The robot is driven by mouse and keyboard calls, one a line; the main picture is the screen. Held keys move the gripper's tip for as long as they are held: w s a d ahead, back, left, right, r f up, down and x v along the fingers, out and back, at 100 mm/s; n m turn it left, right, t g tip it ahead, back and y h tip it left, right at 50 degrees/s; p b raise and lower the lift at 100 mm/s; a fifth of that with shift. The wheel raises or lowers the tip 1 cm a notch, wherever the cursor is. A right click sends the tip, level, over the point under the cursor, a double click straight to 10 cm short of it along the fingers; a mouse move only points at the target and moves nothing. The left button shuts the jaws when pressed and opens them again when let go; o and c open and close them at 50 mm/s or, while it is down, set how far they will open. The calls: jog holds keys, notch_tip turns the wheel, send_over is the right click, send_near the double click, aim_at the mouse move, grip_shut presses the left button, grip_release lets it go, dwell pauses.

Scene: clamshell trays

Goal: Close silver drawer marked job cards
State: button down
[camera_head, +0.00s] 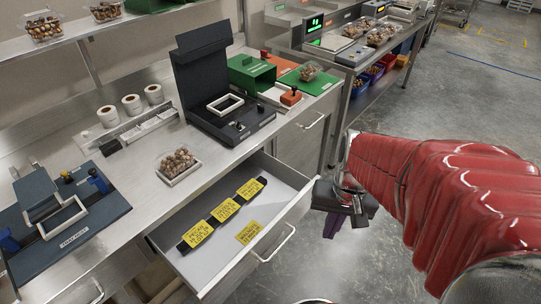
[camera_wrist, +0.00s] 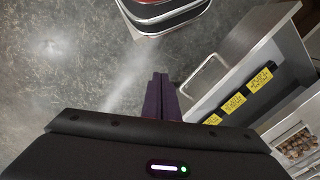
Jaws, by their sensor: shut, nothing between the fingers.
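A silver drawer (camera_head: 212,285) under the bench stands open in the head view. It holds a dark strip with yellow cards (camera_head: 223,210) and one loose yellow card. Its bar handle (camera_head: 274,243) is on the front panel, on the right. My gripper (camera_head: 333,226) is in the air to the right of the drawer front, apart from the handle. In the wrist view my gripper (camera_wrist: 159,88) is shut and empty, its dark fingers together. The handle (camera_wrist: 204,76) and drawer (camera_wrist: 240,62) lie to the right of the fingers there. I cannot read a job cards label.
The bench top (camera_head: 140,230) carries a dark open press (camera_head: 222,95), a tray of nuts (camera_head: 178,163), label rolls and a dark blue fixture (camera_head: 70,228). A closed drawer (camera_head: 304,138) is further back. The floor right of the drawer is open.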

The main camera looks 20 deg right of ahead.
jog(key=s+d+f+m+t+y, duration=0.1)
jog(key=s+f+m+t+y, duration=0.15)
jog(key=f+m+y, duration=0.5)
jog(key=s+f+m+t+y, duration=0.25)
jog(key=f+m+y, duration=0.25)
jog(key=f+m, duration=0.5)
jog(key=w+d+f+m+t+h, duration=0.1)
jog(key=w+d+m+t+h, duration=0.3)
jog(key=t, duration=0.6)
jog(key=w+d+m, duration=0.2)
jog(key=w+d, duration=0.1)
jog(key=shift+d+f, duration=0.15)
jog(key=shift+f, duration=0.1)
jog(key=shift+m, duration=0.25)
